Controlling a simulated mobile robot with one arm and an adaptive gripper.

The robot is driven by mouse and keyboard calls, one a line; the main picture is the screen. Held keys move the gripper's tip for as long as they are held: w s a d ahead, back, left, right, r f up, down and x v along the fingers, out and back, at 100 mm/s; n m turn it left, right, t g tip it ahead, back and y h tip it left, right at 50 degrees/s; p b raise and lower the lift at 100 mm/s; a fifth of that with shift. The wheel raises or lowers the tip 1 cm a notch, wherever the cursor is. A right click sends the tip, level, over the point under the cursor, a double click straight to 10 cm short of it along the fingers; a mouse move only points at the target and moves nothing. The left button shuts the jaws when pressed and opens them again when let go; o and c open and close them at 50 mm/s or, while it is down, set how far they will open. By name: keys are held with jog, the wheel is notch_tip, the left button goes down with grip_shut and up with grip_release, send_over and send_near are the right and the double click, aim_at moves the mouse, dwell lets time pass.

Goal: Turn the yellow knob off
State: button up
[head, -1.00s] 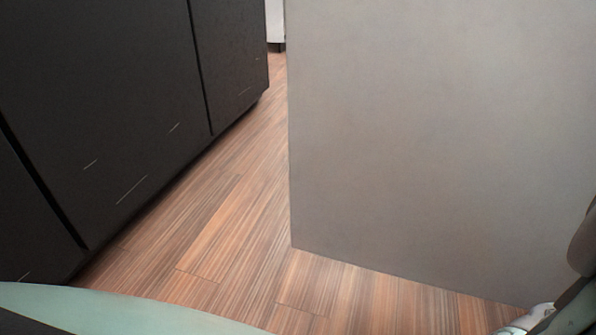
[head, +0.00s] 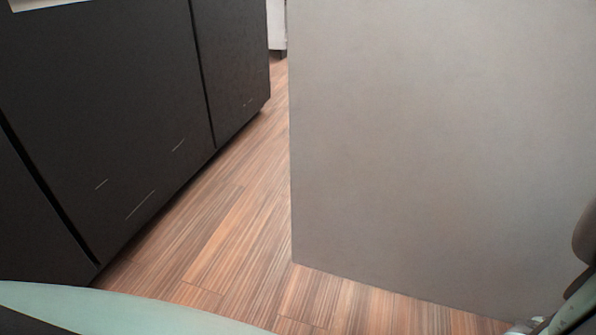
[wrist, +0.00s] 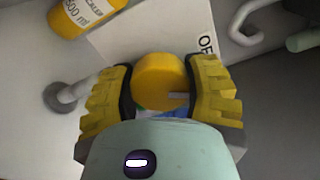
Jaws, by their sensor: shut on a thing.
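The yellow knob (wrist: 160,80) is round and shows in the middle of the wrist view. It has a pale mark at its right side. My gripper (wrist: 162,88) has its two yellow ribbed fingers on either side of the knob and is shut on it. Part of the knob's lower side is hidden by my gripper's body. A white label with black letters (wrist: 205,44) lies just behind the knob, partly covered by it. The head view shows neither the knob nor my gripper's fingers.
In the wrist view, a yellow bottle (wrist: 72,18) is at the upper left, a grey-white post (wrist: 70,92) left of my gripper, and a white hook-shaped handle (wrist: 243,22) at the upper right. The head view shows dark cabinets (head: 110,120), a grey panel (head: 440,140) and wooden floor (head: 230,230).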

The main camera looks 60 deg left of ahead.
jog(key=n+p, duration=0.2)
jog(key=n, duration=0.3)
jog(key=shift+d+r+p, duration=0.1)
jog(key=shift+r+p, duration=0.05)
jog(key=shift+p, duration=0.15)
jog(key=shift+n, duration=0.3)
jog(key=o, duration=1.2)
jog(key=shift+s, duration=0.1)
jog(key=shift+s+a, duration=0.25)
jog(key=shift+a, duration=0.3)
jog(key=v, duration=1.1)
